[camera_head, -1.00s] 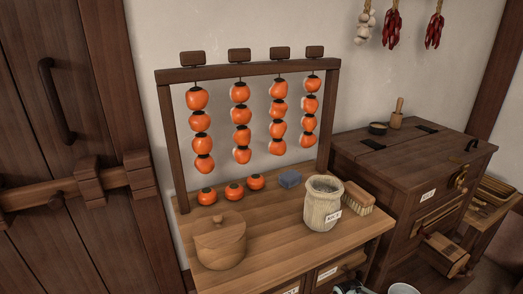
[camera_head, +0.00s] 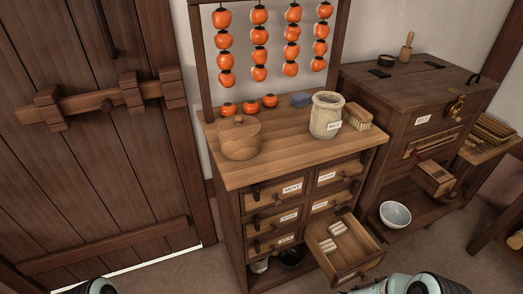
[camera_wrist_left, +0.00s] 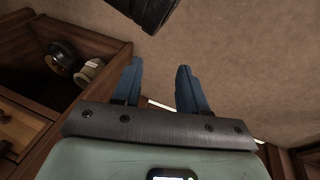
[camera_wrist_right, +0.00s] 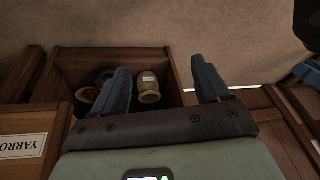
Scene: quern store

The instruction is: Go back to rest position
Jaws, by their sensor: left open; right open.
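My left gripper (camera_wrist_left: 159,88) is open in the left wrist view, its two blue fingers apart with nothing between them. My right gripper (camera_wrist_right: 168,88) is open in the right wrist view. A pale labelled jar (camera_wrist_right: 148,88) shows beyond its fingers, inside a wooden compartment, and I see no contact. In the head view only parts of my arms show at the bottom edge, and both grippers are out of that picture.
The wooden cabinet (camera_head: 232,178) has an open lower right drawer (camera_head: 365,254) with pale sticks in it. A dark chest (camera_head: 400,95) stands at right, with a white bowl (camera_head: 395,214) below. A barred door (camera_head: 90,150) is at left. Floor (camera_head: 190,272) shows in front.

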